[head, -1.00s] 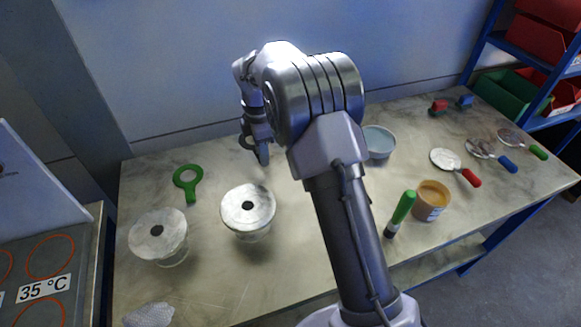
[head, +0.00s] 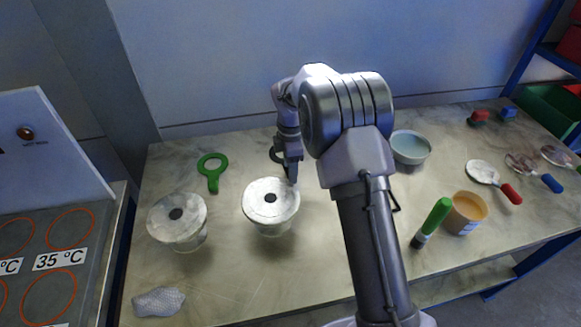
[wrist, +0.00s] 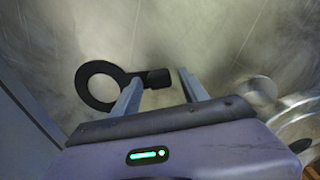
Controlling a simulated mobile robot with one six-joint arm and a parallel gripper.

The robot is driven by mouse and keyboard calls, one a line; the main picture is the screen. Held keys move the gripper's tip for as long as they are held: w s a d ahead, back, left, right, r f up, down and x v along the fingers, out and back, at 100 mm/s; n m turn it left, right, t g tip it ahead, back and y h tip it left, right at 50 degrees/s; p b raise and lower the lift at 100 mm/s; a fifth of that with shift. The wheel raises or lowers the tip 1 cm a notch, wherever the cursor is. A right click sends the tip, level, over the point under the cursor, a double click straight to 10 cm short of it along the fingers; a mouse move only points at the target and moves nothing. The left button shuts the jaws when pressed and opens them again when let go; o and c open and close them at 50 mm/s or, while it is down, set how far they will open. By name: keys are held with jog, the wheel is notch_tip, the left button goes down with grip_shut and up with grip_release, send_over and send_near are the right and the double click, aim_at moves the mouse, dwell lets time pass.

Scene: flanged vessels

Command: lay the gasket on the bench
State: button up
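The gasket is a black ring with a short handle ending in a block; it shows in the wrist view (wrist: 86,88) and, partly hidden by my gripper, in the head view (head: 275,155). It appears to lie flat at the back of the bench (head: 330,262). My gripper (head: 292,180) points down beside the ring, behind the middle vessel (head: 284,210). In the wrist view my gripper (wrist: 158,77) has its fingers apart, with the handle's block between them and a small gap on each side. The left finger hides part of the handle.
A second vessel (head: 165,222) and a green ring tool (head: 213,172) are to the left. A grey cloth (head: 158,302) lies at the front left. A bowl (head: 411,148), a tub (head: 466,212) and a green-handled tool (head: 433,222) are to the right. The front middle is clear.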

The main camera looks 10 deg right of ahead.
jog(key=shift+r, duration=0.1)
notch_tip(320, 180, up, 13)
jog(key=p, duration=0.6)
jog(key=s+a+r+m+t, duration=0.1)
jog(key=s+r+m+t, duration=0.1)
jog(key=s+r+m, duration=0.9)
jog(key=s+a+r+m+t+y, duration=0.1)
jog(key=s+m, duration=0.4)
jog(key=s, duration=0.6)
jog(key=s+a+r+m+t+y, duration=0.1)
jog(key=s+r+m+t, duration=0.1)
jog(key=s+m, duration=0.4)
jog(key=s, duration=0.5)
jog(key=shift+s+a+r+t, duration=0.2)
jog(key=shift+s+r+t, duration=0.05)
jog(key=shift+s+t, duration=0.15)
jog(key=shift+f+b, duration=0.1)
jog(key=shift+b, duration=0.2)
